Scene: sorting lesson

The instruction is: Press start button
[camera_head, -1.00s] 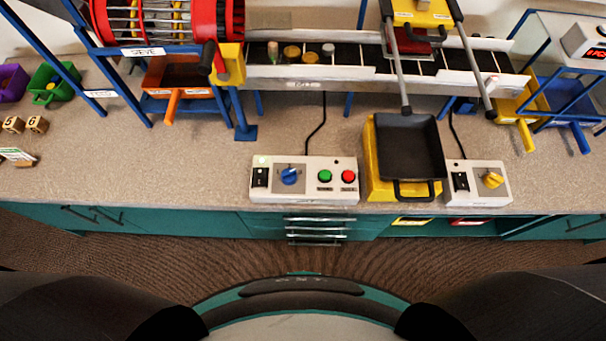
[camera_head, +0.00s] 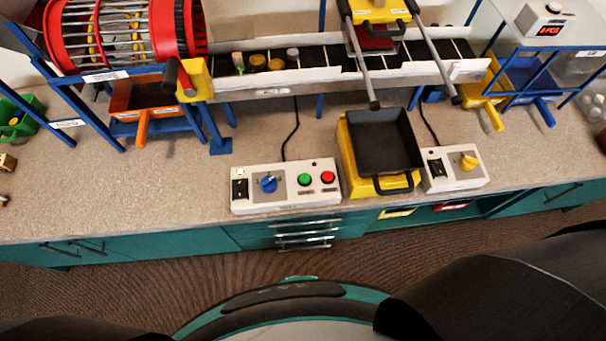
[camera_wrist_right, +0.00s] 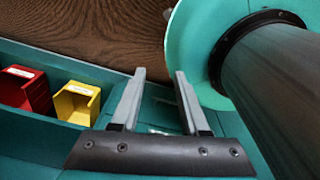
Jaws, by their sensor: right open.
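The start button is most likely the green round button (camera_head: 305,180) on the white control box (camera_head: 285,202) at the front of the counter. A red button (camera_head: 328,177) sits right of it, and a blue knob (camera_head: 268,183) and a black switch (camera_head: 240,188) sit left of it. The small labels are too small to read. My right gripper (camera_wrist_right: 158,75) shows in the right wrist view, open and empty, with cabinet fronts and carpet beyond its fingers. It is not near the button in the head view. My left gripper is not in view.
A black tray on a yellow stand (camera_head: 352,170) stands right of the box, then a second box with a yellow knob (camera_head: 468,161). A conveyor (camera_head: 225,88) and red drum sieve (camera_head: 178,25) stand behind. Red (camera_wrist_right: 22,92) and yellow (camera_wrist_right: 78,102) bins sit in a cabinet.

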